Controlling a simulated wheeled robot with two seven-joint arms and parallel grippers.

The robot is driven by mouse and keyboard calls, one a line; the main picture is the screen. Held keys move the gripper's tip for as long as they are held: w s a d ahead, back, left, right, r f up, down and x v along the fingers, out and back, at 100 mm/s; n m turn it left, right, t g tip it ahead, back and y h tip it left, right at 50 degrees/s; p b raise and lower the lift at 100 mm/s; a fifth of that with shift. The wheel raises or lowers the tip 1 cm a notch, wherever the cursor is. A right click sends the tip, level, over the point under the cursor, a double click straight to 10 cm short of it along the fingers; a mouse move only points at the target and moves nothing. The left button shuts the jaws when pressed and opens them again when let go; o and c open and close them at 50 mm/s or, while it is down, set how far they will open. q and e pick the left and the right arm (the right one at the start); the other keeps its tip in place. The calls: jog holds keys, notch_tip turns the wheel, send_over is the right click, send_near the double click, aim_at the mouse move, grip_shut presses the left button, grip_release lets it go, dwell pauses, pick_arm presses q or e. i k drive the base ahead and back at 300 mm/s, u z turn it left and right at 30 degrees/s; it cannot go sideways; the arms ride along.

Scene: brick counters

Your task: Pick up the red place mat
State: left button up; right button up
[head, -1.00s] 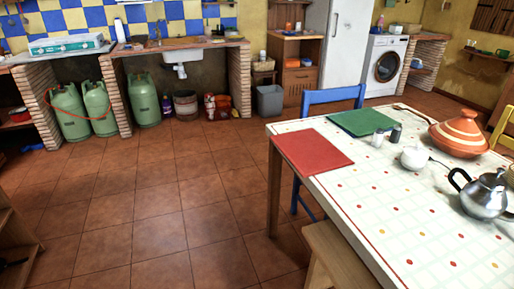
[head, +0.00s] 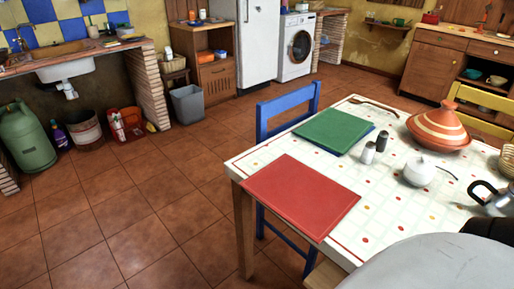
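The red place mat (head: 301,196) lies flat on the near left corner of the white dotted table (head: 356,187). Its left edge reaches the table's edge. Nothing lies on it. Neither of my grippers can be made out in the head view. A large grey rounded shape with a dark part at the lower right covers the near right part of the table.
A green place mat (head: 334,131), two shakers (head: 375,147), a white sugar bowl (head: 422,171), a tagine (head: 439,127) and a kettle (head: 495,200) stand beyond or right of the red mat. A blue chair (head: 287,110) stands at the table's far left side. The tiled floor (head: 140,215) at left is clear.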

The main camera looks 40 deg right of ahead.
aim_at(313, 203)
jog(key=i, duration=3.25)
jog(key=z, duration=4.8)
jog(key=i, duration=0.5)
